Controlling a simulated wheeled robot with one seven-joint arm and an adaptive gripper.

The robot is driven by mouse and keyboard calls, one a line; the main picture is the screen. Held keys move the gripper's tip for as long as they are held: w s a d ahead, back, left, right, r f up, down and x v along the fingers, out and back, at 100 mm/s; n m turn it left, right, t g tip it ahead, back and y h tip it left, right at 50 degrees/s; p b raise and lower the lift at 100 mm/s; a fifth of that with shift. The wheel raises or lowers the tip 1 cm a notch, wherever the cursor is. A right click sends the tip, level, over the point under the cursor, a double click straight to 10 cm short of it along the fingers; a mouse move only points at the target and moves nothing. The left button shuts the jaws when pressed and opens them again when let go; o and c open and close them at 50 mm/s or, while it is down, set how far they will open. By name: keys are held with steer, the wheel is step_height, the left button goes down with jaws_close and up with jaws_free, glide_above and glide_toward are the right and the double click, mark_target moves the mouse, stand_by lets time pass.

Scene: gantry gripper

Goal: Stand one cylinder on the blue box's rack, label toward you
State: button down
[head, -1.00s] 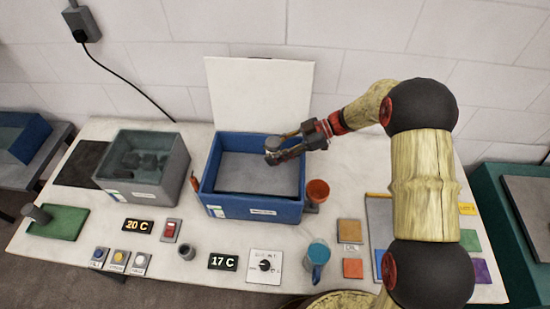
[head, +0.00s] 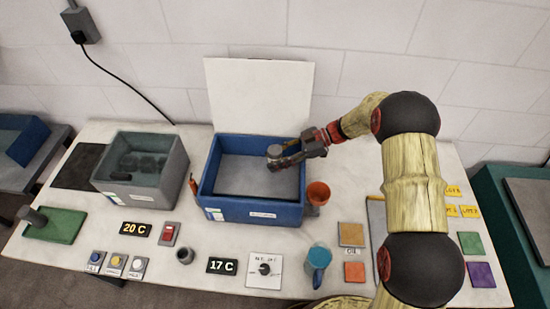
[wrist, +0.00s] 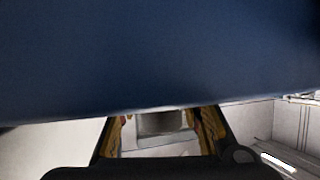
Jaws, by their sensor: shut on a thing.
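The blue box (head: 252,209) stands open in the middle of the table, with a flat grey surface inside; I cannot make out a rack in it. My gripper (head: 277,156) is shut on a grey cylinder (head: 275,151) at the right back inside the box's outline. The cylinder looks about upright; its label and the gap beneath it are not clear. In the wrist view a dark blue wall (wrist: 160,55) fills the upper part, and a grey piece (wrist: 160,122) shows between the fingers.
A grey box (head: 143,191) with several dark pieces stands to the left. An orange cup (head: 317,193) is close by the blue box's right side. A white panel (head: 258,95) rises behind. Displays, buttons, a dial (head: 264,269) and a blue mug (head: 318,258) lie in front.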

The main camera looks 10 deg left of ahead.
steer(key=shift+f, duration=0.45)
steer(key=c, duration=1.2)
jaws_free()
steer(key=shift+f, duration=0.1)
steer(key=shift+s, duration=0.1)
steer(key=shift+r, duration=0.4)
steer(key=p+v, duration=0.1)
steer(key=v, duration=1.1)
steer(key=shift+r+p, duration=0.25)
steer(key=shift+p, duration=0.15)
